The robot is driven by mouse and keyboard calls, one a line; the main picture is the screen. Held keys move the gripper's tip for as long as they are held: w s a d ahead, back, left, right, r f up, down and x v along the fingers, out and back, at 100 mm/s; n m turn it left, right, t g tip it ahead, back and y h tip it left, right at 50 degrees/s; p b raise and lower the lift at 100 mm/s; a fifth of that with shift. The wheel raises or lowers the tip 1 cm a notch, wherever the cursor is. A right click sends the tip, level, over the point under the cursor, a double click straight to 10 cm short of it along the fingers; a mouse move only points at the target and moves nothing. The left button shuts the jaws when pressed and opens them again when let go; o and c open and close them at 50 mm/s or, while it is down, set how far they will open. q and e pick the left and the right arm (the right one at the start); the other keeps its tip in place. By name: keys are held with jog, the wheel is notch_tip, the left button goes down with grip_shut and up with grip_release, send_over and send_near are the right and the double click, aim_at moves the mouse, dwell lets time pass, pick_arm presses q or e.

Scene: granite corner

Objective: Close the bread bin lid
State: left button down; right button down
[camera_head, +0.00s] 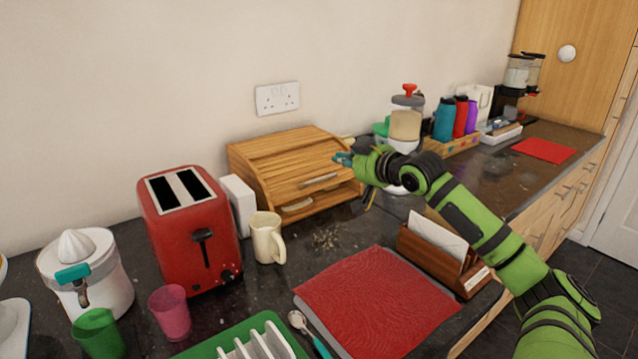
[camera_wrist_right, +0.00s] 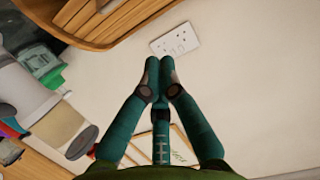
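The wooden bread bin (camera_head: 290,150) stands against the back wall. Its slatted roll lid (camera_head: 290,166) is partly down, with a pale handle bar (camera_head: 319,182) near its lower edge. A dark gap shows below the lid, with something pale inside. My right gripper (camera_head: 343,159) is at the lid's right end; I cannot tell whether it touches. In the right wrist view my right gripper (camera_wrist_right: 160,68) has its fingertips together with nothing visible between them, and the bin's slats (camera_wrist_right: 100,18) show at the top. My left gripper is not in view.
A red toaster (camera_head: 190,230), white box (camera_head: 238,204) and cream jug (camera_head: 267,238) stand left of and before the bin. A wooden letter holder (camera_head: 440,262) is under my right arm. A red mat (camera_head: 375,300) lies in front. Jars and bottles (camera_head: 443,120) stand right.

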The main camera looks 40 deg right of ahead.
jog(key=p, duration=0.3)
send_near(304, 168)
jog(key=w+r, duration=0.1)
jog(key=w+d+r, duration=0.2)
jog(key=shift+w+r, duration=0.2)
jog(key=shift+w, duration=0.1)
jog(key=shift+w+f, duration=0.1)
jog(key=shift+w, duration=0.25)
jog(key=shift+s+a+f+p, duration=0.1)
jog(key=shift+s+f+p, duration=0.2)
jog(key=shift+f, duration=0.3)
jog(key=shift+s+f+p, duration=0.2)
jog(key=shift+f+p, duration=0.1)
jog(key=shift+f, duration=0.35)
jog(key=shift+s+a+f+p, duration=0.1)
jog(key=shift+s+f+p, duration=0.2)
jog(key=shift+f, duration=0.3)
